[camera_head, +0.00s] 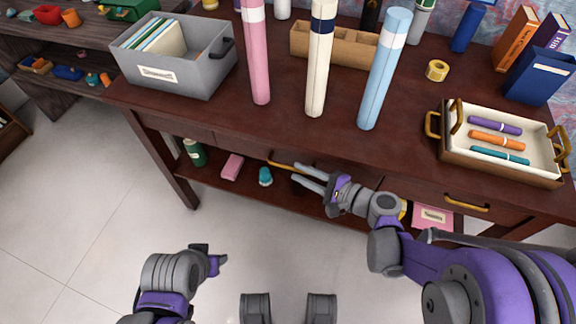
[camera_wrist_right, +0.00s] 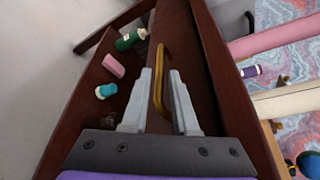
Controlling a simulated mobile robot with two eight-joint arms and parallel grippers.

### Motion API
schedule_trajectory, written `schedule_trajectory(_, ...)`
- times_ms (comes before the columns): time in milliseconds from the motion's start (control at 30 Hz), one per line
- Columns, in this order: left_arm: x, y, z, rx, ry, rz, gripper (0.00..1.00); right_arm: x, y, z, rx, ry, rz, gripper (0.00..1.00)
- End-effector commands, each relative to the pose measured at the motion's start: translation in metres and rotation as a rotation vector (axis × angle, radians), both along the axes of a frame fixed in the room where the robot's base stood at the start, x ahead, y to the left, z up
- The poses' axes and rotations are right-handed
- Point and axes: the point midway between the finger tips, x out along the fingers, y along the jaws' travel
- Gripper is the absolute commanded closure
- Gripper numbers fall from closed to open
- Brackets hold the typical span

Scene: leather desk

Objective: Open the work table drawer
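The dark wooden work table (camera_head: 280,125) has drawers in its front. The middle drawer has a curved gold handle (camera_head: 284,165), which also shows in the right wrist view (camera_wrist_right: 158,80). That drawer looks closed. My right gripper (camera_head: 296,173) is open at the handle. In the right wrist view its two grey fingers (camera_wrist_right: 161,72) are apart and the handle lines up in the gap between them; contact cannot be told. My left gripper (camera_head: 212,256) is low over the floor, away from the table, and its finger opening is unclear.
A lower shelf holds a green bottle (camera_head: 195,152), a pink block (camera_head: 232,167) and a teal item (camera_head: 265,177). On top stand a grey bin (camera_head: 205,75), tall rolls (camera_head: 258,60) and a tray (camera_head: 500,171). Another drawer handle (camera_head: 466,203) is at the right. The floor in front is clear.

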Motion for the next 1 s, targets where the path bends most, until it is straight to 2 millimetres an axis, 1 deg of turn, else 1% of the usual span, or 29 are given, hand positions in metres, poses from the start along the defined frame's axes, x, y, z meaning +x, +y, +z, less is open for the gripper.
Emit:
schedule_trajectory(33,0.001,0.0,-0.003,0.0,0.001,0.0,0.5,0.006,0.009,-0.004,0.001,0.001,0.004,0.73)
schedule_trajectory(100,0.001,0.0,-0.005,0.0,0.001,0.0,0.5,0.013,0.018,-0.006,0.0,0.0,0.004,0.73)
schedule_trajectory(300,0.001,0.0,-0.009,0.0,0.002,0.0,0.5,0.026,0.035,-0.01,-0.001,0.0,0.001,0.73)
schedule_trajectory(433,0.001,0.0,-0.009,0.0,0.003,0.0,0.5,0.029,0.039,-0.011,-0.001,0.0,0.001,0.73)
schedule_trajectory(667,0.001,0.0,-0.009,0.0,0.003,0.0,0.5,0.029,0.039,-0.011,-0.002,0.0,0.0,0.73)
schedule_trajectory(767,0.001,0.0,-0.009,0.0,0.002,0.0,0.5,0.029,0.039,-0.011,-0.002,0.0,0.0,0.89)
schedule_trajectory(800,0.001,0.0,-0.009,0.0,0.002,0.0,0.5,0.029,0.039,-0.011,-0.002,0.0,0.0,0.96)
schedule_trajectory(833,0.001,0.0,-0.009,0.0,0.002,0.0,0.5,0.029,0.039,-0.011,-0.002,0.0,0.0,1.0)
schedule_trajectory(1000,0.001,0.0,-0.009,0.0,0.003,0.0,0.5,0.029,0.039,-0.011,-0.001,-0.001,-0.001,1.0)
